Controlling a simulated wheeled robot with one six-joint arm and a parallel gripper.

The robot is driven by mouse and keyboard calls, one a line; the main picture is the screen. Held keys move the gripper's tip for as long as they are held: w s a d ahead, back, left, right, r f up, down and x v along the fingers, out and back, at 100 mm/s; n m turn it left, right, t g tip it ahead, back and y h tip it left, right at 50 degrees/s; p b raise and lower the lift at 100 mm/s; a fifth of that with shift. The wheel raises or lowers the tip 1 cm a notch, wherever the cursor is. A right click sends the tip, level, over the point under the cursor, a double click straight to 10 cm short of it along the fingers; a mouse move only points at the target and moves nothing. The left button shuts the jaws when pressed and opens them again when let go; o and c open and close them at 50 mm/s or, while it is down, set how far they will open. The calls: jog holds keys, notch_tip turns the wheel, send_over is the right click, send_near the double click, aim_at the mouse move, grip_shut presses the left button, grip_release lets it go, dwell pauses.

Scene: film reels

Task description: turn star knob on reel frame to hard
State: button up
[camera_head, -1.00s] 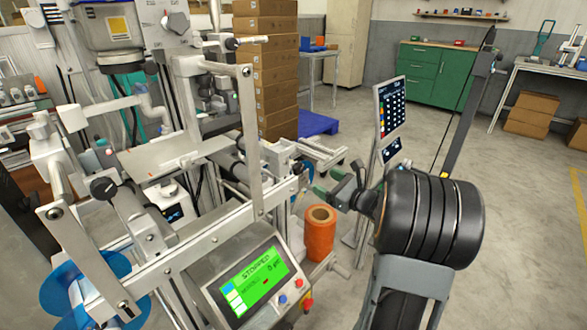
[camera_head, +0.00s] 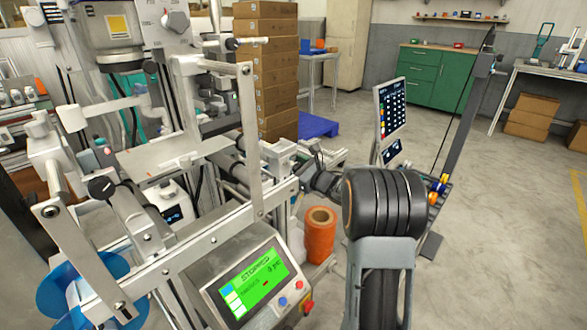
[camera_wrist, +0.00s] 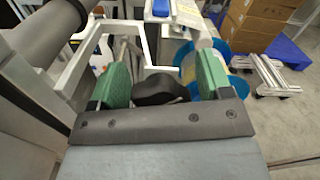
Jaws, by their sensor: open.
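A black lobed knob (camera_wrist: 160,88), which looks like the star knob, lies between my gripper's two green fingers in the wrist view. My gripper (camera_wrist: 162,80) is open, with a finger on each side of the knob. I cannot tell whether either finger touches it. No setting marks can be read beside it. In the head view my wrist reaches the right side of the metal reel frame (camera_head: 180,248); the fingertips and this knob are hidden there. A grey knob on a marked plate (camera_head: 176,22) shows at the top left.
A screen reading STOPPED (camera_head: 252,277) is mounted low on the frame. An orange roll (camera_head: 320,240) stands close below my wrist. A touch panel on a post (camera_head: 392,108) stands behind my arm. Cardboard boxes (camera_head: 265,70) are stacked behind.

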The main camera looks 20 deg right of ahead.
jog(key=shift+w, duration=0.15)
jog(key=c, duration=0.9)
jog(key=shift+f+m+b, duration=0.2)
jog(key=shift+m+b, duration=0.4)
jog(key=shift+b, duration=0.15)
jog(key=shift+m+b, duration=0.4)
jog(key=shift+m, duration=0.1)
jog(key=shift+r+m+b, duration=0.2)
jog(key=shift+m+b, duration=0.25)
jog(key=shift+m, duration=0.85)
jog(key=o, duration=0.9)
